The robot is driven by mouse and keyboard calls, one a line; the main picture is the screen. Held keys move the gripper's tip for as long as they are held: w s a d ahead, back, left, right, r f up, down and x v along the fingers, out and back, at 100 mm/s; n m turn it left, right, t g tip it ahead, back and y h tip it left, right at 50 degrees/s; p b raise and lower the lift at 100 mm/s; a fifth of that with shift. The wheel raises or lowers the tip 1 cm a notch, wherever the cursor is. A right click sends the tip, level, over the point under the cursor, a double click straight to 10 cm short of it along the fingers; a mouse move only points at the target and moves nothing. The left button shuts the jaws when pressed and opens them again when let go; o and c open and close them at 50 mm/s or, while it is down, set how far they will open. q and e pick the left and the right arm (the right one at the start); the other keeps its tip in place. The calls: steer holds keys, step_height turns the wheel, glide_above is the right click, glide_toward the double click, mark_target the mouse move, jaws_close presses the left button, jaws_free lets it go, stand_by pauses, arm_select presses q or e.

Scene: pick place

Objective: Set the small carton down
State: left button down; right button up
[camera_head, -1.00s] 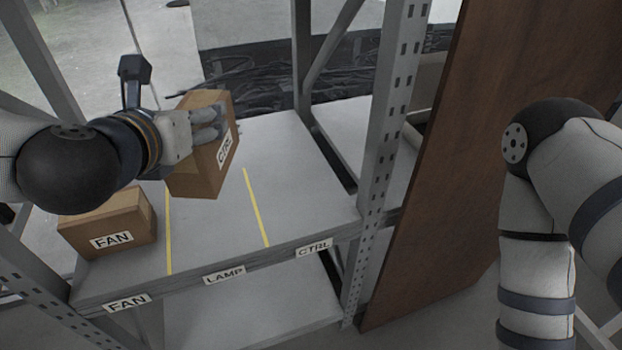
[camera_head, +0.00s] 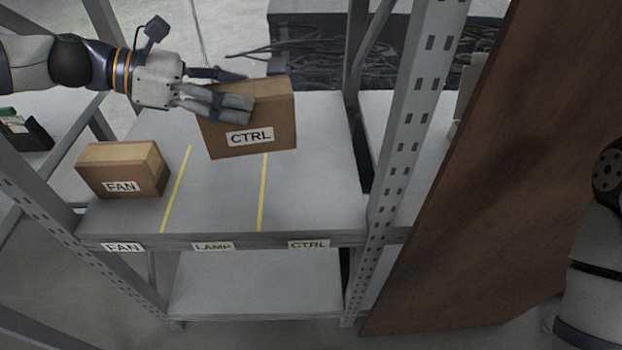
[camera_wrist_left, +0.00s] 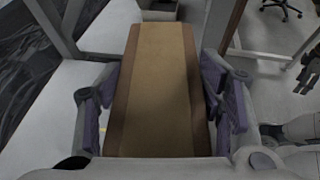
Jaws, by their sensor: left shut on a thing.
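The small carton (camera_head: 270,135) is a brown box with a CTRL label on its front face. My left gripper (camera_head: 240,98) is shut on it and holds it over the shelf (camera_head: 215,205), above the yellow line between the LAMP and CTRL sections. I cannot tell how far its bottom is from the shelf. In the left wrist view the carton (camera_wrist_left: 158,90) lies between the two finger pads. My right gripper is out of view; only part of my right arm shows at the right edge.
A FAN carton (camera_head: 122,170) stands in the left section. The shelf edge carries FAN, LAMP and CTRL labels (camera_head: 308,244). A perforated upright (camera_head: 415,110) and a brown board (camera_head: 480,180) stand to the right. The right section's front is clear.

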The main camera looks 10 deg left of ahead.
mark_target(214, 105)
arm_select(q)
steer(key=s+a, duration=0.1)
steer(key=s+a+m+g, duration=0.1)
steer(key=shift+s+a+f+g+h, duration=0.1)
steer(key=shift+s+f+g+h, duration=0.2)
steer(key=shift+s+f, duration=0.1)
steer(key=shift+d+f+m+b, duration=0.2)
steer(key=shift+f+m+b, duration=0.1)
steer(key=shift+f, duration=0.2)
steer(key=w+d+f+b, duration=0.6)
steer(key=w+d+f, duration=0.2)
steer(key=d+f, duration=0.2)
step_height(214, 105, down, 2)
steer(key=shift+d, duration=0.25)
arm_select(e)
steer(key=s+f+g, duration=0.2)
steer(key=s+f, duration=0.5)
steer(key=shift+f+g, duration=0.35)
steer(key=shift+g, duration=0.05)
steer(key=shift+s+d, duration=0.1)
arm_select(q)
steer(key=shift+f, duration=0.15)
steer(key=shift+c, duration=2.3)
jaws_free()
